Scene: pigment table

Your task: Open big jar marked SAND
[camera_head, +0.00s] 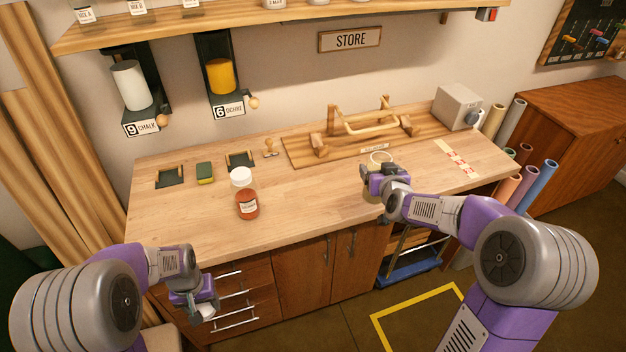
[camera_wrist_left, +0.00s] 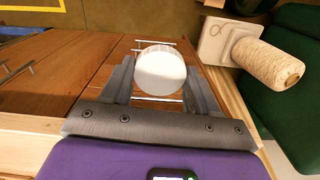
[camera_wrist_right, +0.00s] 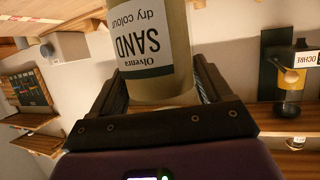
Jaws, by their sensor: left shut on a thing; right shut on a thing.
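The big jar marked SAND (camera_wrist_right: 150,45) is between the fingers of my right gripper (camera_wrist_right: 165,90), with its label upside down in the right wrist view. In the head view, my right gripper (camera_head: 378,182) holds it over the right part of the worktable and hides most of it. Its mouth is not clearly visible. My left gripper (camera_wrist_left: 160,90) is shut on a round white lid (camera_wrist_left: 160,72). In the head view, my left gripper (camera_head: 198,300) is low in front of the drawers, with the white lid (camera_head: 207,311) at its fingertips, apart from the jar.
A red jar (camera_head: 247,205) and a white round thing (camera_head: 240,177) stand on the table (camera_head: 310,210). A pale ring (camera_head: 381,157) lies just behind my right gripper. A wooden rack (camera_head: 340,147) and a grey box (camera_head: 457,106) are at the back. The table's front left is clear.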

